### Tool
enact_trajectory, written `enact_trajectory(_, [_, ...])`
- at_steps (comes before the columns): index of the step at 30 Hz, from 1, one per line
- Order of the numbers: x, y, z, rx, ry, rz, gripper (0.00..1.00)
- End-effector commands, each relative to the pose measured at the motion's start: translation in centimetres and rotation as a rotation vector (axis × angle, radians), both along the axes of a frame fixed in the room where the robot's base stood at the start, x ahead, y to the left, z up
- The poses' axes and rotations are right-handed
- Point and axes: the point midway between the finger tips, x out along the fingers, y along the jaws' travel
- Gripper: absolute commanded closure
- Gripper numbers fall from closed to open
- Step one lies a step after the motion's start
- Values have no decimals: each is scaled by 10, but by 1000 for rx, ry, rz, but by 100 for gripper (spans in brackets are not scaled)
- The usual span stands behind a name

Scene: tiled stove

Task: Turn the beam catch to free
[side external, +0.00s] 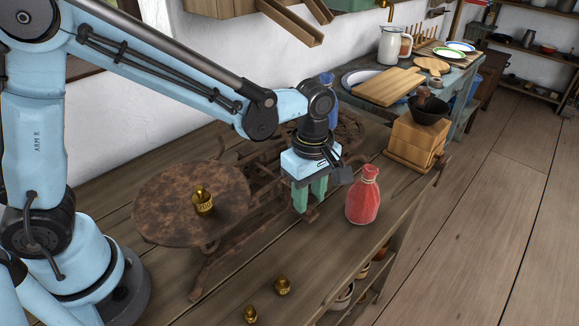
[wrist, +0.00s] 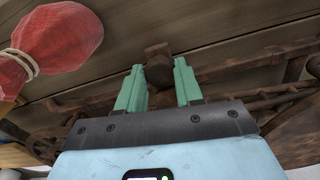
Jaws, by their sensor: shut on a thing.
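A rusty balance scale stands on the wooden bench; its round plate (side external: 160,205) is at the left and its beam frame (side external: 262,165) runs back to the right behind my gripper. My gripper (side external: 309,203) points down at the near side of the frame, with its green fingers low beside it. In the wrist view, my gripper (wrist: 159,68) has its fingers on either side of a dark rusty knob, which I take as the beam catch (wrist: 158,70). The fingers are shut on it. The side view hides the catch behind the fingers, and its turned position cannot be told.
A red tied sack (side external: 363,200) stands just right of my gripper. A brass weight (side external: 202,201) sits on the plate; two more brass weights (side external: 282,286) (side external: 251,314) are on the bench front. A wooden box (side external: 414,145) with a dark mortar (side external: 429,109) stands further right.

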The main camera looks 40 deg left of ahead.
Motion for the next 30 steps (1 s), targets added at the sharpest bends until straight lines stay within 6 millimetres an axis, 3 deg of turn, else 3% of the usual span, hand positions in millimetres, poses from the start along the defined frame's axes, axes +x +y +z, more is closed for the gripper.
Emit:
enact_trajectory(6, [0, 0, 0, 2, 0, -127, 95])
enact_trajectory(16, [0, 0, 0, 3, -1, -139, 95])
enact_trajectory(17, [0, 1, 0, 3, -1, -139, 60])
enact_trajectory(21, [0, 0, 0, 2, 0, -138, 39])
enact_trajectory(30, [0, 0, 1, 1, 0, -137, 39])
